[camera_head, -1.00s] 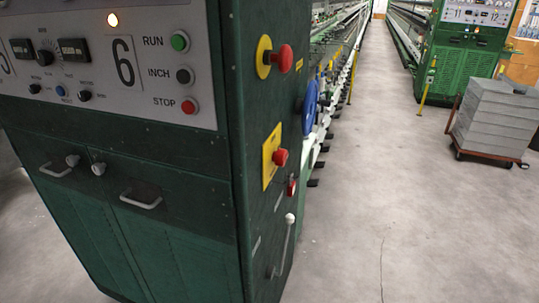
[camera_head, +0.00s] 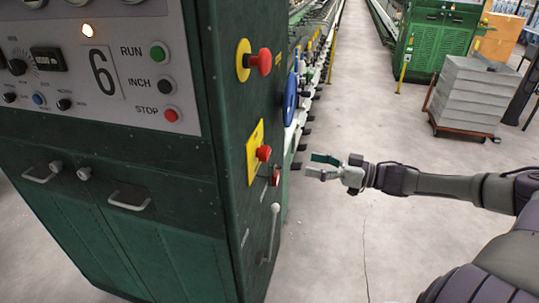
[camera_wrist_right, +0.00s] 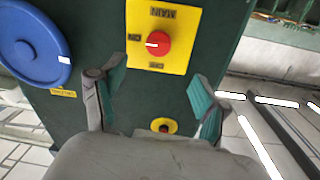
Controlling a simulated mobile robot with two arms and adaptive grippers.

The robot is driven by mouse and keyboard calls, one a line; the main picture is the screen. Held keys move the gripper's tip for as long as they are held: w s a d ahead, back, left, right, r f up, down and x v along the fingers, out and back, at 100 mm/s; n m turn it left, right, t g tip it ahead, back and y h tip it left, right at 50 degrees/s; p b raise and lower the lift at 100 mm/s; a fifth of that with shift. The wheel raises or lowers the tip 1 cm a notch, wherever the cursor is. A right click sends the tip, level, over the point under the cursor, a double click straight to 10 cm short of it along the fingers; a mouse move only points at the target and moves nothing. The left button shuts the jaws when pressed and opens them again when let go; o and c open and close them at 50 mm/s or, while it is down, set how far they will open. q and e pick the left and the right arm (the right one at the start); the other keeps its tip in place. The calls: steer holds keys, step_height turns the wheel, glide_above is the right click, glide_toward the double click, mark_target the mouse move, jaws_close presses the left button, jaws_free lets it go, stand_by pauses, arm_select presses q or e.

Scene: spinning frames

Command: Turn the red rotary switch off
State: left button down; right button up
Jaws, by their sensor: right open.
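The red rotary switch (camera_head: 263,153) sits on a yellow plate on the side of the green machine cabinet. In the right wrist view the red knob (camera_wrist_right: 156,44) faces me, with its white mark pointing left toward a label that looks like ON. Another label lies below the knob. My right gripper (camera_head: 318,165) is open and empty, right of the switch and apart from it. In the wrist view its teal-padded fingers (camera_wrist_right: 160,85) are spread below the knob. My left gripper is not in view.
A red mushroom button (camera_head: 264,62) is above the switch, and a smaller red control (camera_head: 276,175) below it. A blue wheel (camera_head: 291,98) and a white-knobbed lever (camera_head: 273,232) are nearby. Grey stacked crates (camera_head: 468,95) stand right. The aisle floor is open.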

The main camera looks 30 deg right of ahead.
mark_target(268, 155)
steer(key=p+x, duration=0.2)
steer(key=x, duration=0.9)
steer(key=shift+w+a+r, duration=0.15)
steer(key=shift+w+a, duration=0.05)
steer(key=shift+w, duration=0.15)
steer(key=shift+w+a, duration=0.3)
steer(key=shift+w, duration=0.15)
steer(key=shift+f, duration=0.2)
steer(key=c, duration=1.2)
steer(key=shift+o, duration=0.2)
